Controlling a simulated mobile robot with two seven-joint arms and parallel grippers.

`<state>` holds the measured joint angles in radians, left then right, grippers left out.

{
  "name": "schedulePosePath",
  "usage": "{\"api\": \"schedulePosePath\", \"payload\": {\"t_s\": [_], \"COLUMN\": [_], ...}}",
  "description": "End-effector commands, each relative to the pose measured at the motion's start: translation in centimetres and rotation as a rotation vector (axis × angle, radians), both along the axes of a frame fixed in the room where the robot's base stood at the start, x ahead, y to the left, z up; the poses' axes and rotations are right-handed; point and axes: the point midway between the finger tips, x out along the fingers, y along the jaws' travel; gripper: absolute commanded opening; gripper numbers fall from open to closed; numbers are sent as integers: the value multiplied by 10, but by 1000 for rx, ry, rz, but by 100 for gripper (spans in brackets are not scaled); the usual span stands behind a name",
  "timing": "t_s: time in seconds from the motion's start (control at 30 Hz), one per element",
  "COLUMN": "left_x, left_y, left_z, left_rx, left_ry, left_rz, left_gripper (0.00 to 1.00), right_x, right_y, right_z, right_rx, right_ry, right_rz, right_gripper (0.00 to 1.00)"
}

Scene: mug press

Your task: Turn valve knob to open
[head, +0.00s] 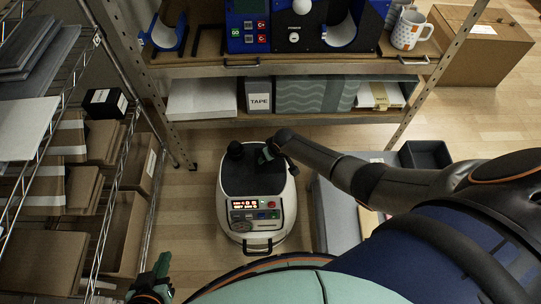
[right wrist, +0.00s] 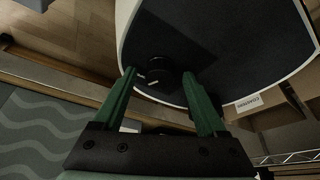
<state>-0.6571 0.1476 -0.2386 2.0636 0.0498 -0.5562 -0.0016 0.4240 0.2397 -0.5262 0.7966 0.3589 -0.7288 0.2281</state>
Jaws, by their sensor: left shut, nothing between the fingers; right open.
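A white rounded machine (head: 257,200) with a dark top stands on the floor, with a lit display panel on its near face. My left gripper (head: 152,284) is shut and empty at the lower left, away from the machine.
A shelf behind the machine holds a blue device (head: 248,25), a dotted mug (head: 410,30), a box marked TAPE (head: 259,102) and a wavy-patterned box (head: 313,95). A wire rack with cardboard boxes (head: 110,240) stands left. A grey bin (head: 424,155) is at the right.

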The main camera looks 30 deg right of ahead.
Motion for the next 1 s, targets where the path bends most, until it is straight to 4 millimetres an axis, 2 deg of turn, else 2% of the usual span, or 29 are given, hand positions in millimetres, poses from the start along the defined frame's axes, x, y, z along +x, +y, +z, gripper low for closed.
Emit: {"api": "schedulePosePath", "payload": {"t_s": [0.13, 0.27, 0.47, 0.7, 1.0], "left_x": [0, -1, 2, 7, -1], "left_y": [0, 0, -3, -6, 4], "left_z": [4, 14, 38, 55, 53], "left_rx": [0, 1, -4, -11, 0], "left_ry": [1, 5, 5, -9, -2], "left_rz": [0, 0, -3, 1, 19], "left_gripper": [0, 0, 0, 0, 0], "right_x": [-1, -6, -21, -38, -47], "right_y": [0, -1, -1, -2, -2], "right_z": [5, 21, 58, 95, 115], "right_rx": [0, -2, -1, 1, -1], "right_ry": [-2, -2, -2, 0, 0], "right_rz": [1, 1, 2, 1, 0], "right_gripper": [74, 74, 74, 74, 74]}}
